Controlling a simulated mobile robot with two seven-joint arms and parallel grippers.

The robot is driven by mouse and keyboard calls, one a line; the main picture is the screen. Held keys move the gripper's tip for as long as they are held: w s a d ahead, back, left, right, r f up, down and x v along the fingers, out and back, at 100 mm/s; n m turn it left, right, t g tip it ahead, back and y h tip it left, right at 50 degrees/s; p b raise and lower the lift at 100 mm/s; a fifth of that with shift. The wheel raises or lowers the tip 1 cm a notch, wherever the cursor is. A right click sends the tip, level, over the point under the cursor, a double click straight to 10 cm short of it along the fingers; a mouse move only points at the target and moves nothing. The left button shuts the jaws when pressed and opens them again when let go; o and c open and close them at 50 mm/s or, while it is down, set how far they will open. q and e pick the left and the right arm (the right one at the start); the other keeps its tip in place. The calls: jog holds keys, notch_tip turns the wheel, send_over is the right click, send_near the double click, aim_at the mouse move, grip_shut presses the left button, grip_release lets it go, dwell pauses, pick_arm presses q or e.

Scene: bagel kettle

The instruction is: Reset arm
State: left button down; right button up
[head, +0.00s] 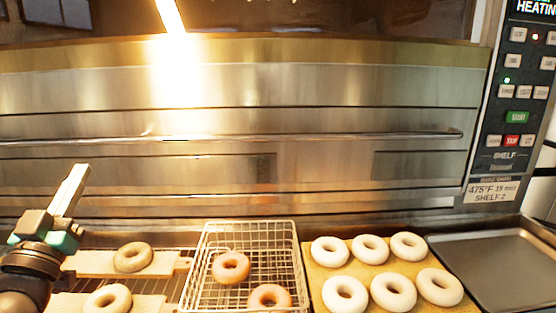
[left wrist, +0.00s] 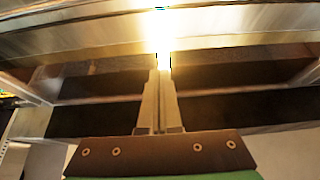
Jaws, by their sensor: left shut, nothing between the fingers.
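My left gripper (head: 74,190) is at the far left in the head view, raised above the wooden boards, its fingers pointing up toward the oven front. In the left wrist view its fingers (left wrist: 160,98) are together with nothing between them. No bagel touches it. My right gripper is in neither view.
Wooden boards (head: 82,264) with bagels lie at lower left. A wire basket (head: 205,250) holds two browner bagels. A wooden board (head: 325,284) carries several pale bagels. An empty metal tray (head: 500,262) is at right. The steel oven (head: 330,130) and its control panel (head: 520,100) stand behind.

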pick_arm(q)
jog(key=s+d+f+g, duration=0.2)
jog(key=d+f+g, duration=0.15)
jog(key=f, duration=0.55)
jog(key=s+d+f+g, duration=0.3)
jog(key=f+g, duration=0.1)
jog(key=f, duration=0.4)
jog(key=s+d+f+g, duration=0.2)
jog(key=d+f+g, duration=0.15)
jog(key=f, duration=0.55)
jog(key=s+d+f+m+g, duration=0.1)
jog(key=s+d+f+g, duration=0.1)
jog(key=s+f+g, duration=0.3)
jog(key=s+d+f+m+g+h, duration=0.1)
jog(key=s+d+f, duration=0.2)
jog(key=s, duration=0.5)
jog(key=s+d+f+m+g, duration=0.1)
jog(key=s+d+f+g, duration=0.1)
jog(key=s+f+g, duration=0.3)
jog(key=s+f, duration=0.3)
jog(key=f, duration=1.8)
jog(key=s+a+f+b, duration=0.1)
jog(key=s+a+f, duration=0.2)
jog(key=s+f, duration=1.1)
jog(key=shift+s+f+g, duration=0.25)
jog(key=shift+s+g, duration=0.05)
jog(key=shift+s, duration=0.35)
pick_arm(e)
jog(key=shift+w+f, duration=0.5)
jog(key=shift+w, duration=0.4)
